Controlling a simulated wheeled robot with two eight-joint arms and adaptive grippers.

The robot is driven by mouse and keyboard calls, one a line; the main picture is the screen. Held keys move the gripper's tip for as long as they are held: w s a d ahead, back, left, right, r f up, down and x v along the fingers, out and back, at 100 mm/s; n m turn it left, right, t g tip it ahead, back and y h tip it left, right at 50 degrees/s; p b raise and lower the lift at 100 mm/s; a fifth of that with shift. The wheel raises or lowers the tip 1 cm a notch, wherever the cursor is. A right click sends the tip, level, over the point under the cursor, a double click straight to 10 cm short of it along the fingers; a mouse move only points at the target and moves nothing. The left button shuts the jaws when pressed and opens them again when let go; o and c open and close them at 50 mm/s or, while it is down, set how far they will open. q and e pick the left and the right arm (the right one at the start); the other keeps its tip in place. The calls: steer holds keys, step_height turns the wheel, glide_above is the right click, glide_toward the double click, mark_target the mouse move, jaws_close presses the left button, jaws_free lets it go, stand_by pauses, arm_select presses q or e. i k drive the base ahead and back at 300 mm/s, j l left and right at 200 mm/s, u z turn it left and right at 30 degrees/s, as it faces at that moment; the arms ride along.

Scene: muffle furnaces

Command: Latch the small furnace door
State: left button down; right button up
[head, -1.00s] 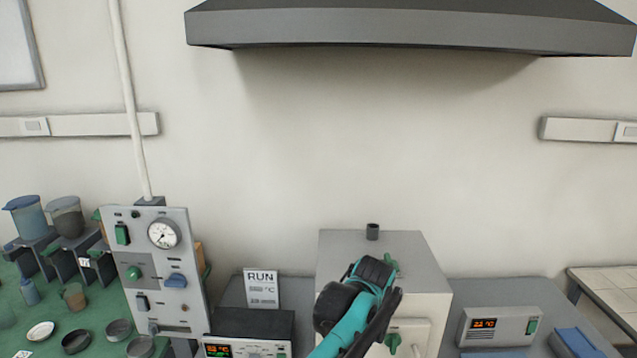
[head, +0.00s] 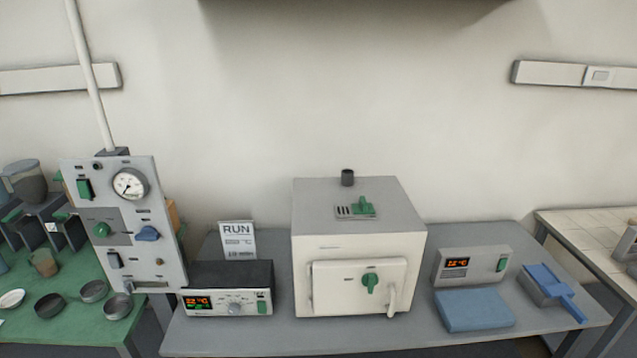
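The small furnace (head: 358,218) stands on a grey table in the middle of the head view. Its white door (head: 335,290) is on the front face and looks closed against the body. A green latch knob (head: 370,283) sits on the door's right half, with its grip pointing roughly up and down. A pale upright handle (head: 392,299) is at the door's right edge. Whether the latch is engaged I cannot tell. Neither of my grippers is in view.
A controller box (head: 228,288) stands left of the furnace, with a RUN card (head: 238,240) behind it. A display unit (head: 473,266), a blue pad (head: 474,310) and a blue scoop tray (head: 550,287) are to the right. A gauge panel (head: 125,220) stands at left. The furnace front is unobstructed.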

mark_target(369, 281)
steer(key=k+l, duration=0.35)
steer(key=k+l+z, duration=0.1)
steer(key=k+l, duration=0.25)
steer(key=l, duration=0.25)
